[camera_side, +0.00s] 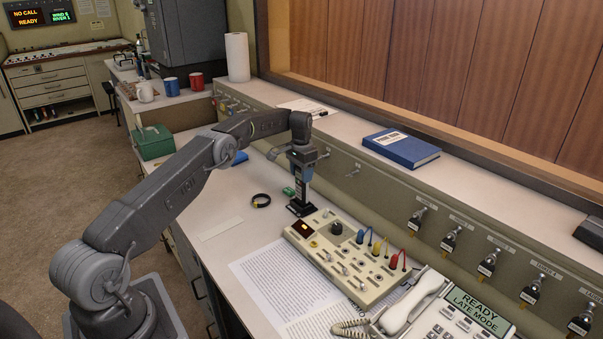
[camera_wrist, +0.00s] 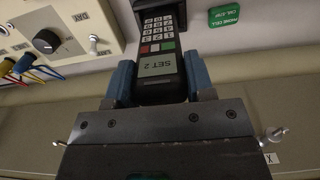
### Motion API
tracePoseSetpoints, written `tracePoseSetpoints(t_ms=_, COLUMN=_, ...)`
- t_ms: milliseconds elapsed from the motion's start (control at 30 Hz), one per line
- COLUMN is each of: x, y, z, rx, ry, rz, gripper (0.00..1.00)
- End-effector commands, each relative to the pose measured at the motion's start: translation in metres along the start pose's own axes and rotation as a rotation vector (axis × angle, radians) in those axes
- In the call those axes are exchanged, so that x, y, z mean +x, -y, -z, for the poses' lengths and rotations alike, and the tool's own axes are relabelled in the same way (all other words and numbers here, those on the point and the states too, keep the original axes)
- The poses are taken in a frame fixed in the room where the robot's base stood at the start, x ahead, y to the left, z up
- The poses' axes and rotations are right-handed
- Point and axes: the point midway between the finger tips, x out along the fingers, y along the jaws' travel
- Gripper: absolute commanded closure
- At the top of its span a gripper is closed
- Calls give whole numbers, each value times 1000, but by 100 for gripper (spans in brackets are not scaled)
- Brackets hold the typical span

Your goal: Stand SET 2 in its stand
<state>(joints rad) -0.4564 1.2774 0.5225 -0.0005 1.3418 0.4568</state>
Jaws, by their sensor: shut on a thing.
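SET 2 (camera_wrist: 157,62), a dark handset with a keypad and a small grey screen reading SET 2, sits between the two blue fingers of my gripper (camera_wrist: 160,77) in the wrist view. In the side view my gripper (camera_side: 302,172) points down and the handset (camera_side: 301,189) hangs upright below it. A black flared base (camera_side: 299,208), apparently the stand, is directly under the handset on the desk, beside the cream control panel. I cannot tell whether the handset is seated in it or just above it.
The cream control panel (camera_side: 345,256) with knobs and coloured plugs is close on the right. A green tag (camera_wrist: 224,14) lies beside the handset. A black ring (camera_side: 261,200) lies to the left. A telephone (camera_side: 440,312) stands at front right; a blue book (camera_side: 401,148) lies on the ledge.

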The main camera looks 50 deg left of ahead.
Motion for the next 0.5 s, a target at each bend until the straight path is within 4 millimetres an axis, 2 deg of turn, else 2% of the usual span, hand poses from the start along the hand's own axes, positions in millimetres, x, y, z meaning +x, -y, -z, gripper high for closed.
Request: tracePoseSetpoints(t_ms=500, x=7, y=0, z=0, rx=0, ry=0, rz=0, gripper=84)
